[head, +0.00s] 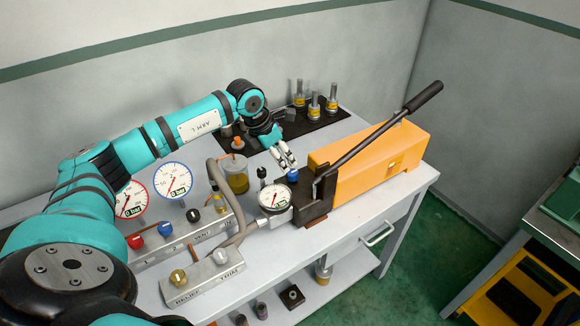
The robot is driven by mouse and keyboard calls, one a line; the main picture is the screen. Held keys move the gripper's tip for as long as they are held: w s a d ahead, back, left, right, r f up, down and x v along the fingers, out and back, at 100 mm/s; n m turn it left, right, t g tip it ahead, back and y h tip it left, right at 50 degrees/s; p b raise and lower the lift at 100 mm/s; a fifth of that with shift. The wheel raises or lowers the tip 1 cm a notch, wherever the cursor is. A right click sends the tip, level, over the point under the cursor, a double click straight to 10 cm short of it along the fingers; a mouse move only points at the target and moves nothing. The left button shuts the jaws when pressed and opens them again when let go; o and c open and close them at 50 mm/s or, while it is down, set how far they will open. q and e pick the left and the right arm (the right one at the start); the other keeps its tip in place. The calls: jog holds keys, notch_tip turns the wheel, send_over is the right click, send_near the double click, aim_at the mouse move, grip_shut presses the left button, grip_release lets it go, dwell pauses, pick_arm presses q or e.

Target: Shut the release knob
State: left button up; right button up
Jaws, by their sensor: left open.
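A small blue knob (292,175), which looks like the release knob, sits at the near-left end of the orange hand pump (375,165), beside its dark end block (315,202). My left gripper (287,162) reaches in from the left with its fingers pointing down just above the blue knob. It is open, with nothing visible between its fingers. I cannot tell whether a fingertip touches the knob, or how far the knob is turned. My right gripper is out of view.
The pump's long black lever (375,140) rises to the upper right. A round gauge (274,197) stands close left of the knob. A hose (226,205), valve blocks with several coloured knobs, and two larger gauges lie further left. Metal fittings (314,106) stand on a dark mat behind.

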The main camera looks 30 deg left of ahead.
aim_at(292, 171)
pick_arm(q)
jog(key=p+x, duration=0.1)
jog(key=x, duration=0.7)
jog(key=shift+w+d+p, duration=0.1)
jog(key=shift+p, duration=0.25)
jog(key=shift+c, duration=0.3)
